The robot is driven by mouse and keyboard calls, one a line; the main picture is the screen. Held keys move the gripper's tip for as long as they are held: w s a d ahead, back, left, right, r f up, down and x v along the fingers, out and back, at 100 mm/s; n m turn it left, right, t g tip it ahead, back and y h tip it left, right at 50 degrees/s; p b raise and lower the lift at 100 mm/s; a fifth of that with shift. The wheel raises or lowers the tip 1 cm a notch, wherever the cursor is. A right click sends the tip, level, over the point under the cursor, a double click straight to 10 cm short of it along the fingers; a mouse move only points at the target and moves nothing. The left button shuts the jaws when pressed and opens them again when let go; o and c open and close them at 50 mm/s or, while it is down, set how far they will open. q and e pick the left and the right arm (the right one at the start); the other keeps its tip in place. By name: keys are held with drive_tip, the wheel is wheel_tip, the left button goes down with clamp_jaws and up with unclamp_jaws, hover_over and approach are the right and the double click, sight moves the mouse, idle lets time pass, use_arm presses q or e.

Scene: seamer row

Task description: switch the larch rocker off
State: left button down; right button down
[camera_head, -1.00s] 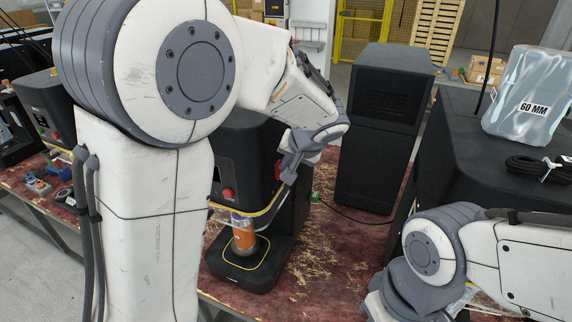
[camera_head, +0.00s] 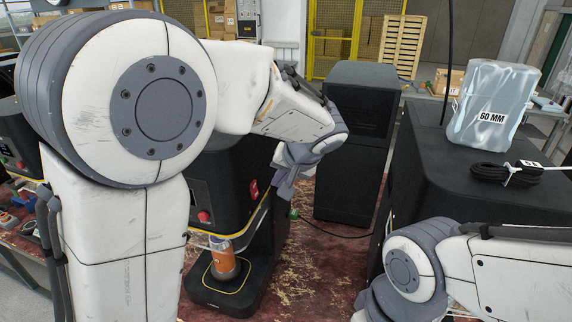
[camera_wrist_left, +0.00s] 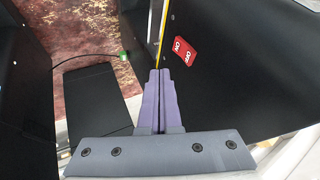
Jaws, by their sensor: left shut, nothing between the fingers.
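A red rocker (camera_wrist_left: 185,50) with white lettering, part of it reading like "ON", sits on the dark side panel of a black seamer (camera_wrist_left: 245,65) in the left wrist view. In the head view the rocker (camera_head: 254,188) shows small on the right side of the seamer (camera_head: 225,172). No larch name can be read. My left gripper (camera_head: 281,190) is shut and empty, just right of the rocker in the head view. In the left wrist view its fingertips (camera_wrist_left: 160,73) are below and left of the rocker, with no visible contact. My right arm shows at lower right; its gripper is out of sight.
A tall black cabinet (camera_head: 352,140) stands behind, and a black housing with a wrapped "60 MM" block (camera_head: 490,105) is at right.

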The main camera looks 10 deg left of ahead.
use_arm(q)
drive_tip(key=a+r+b+v, duration=0.1)
drive_tip(key=a+b+v, duration=0.1)
drive_tip(key=v, duration=0.7)
drive_tip(key=shift+s+d+r, duration=0.15)
drive_tip(key=shift+d+r, duration=0.05)
drive_tip(key=shift+r, duration=0.05)
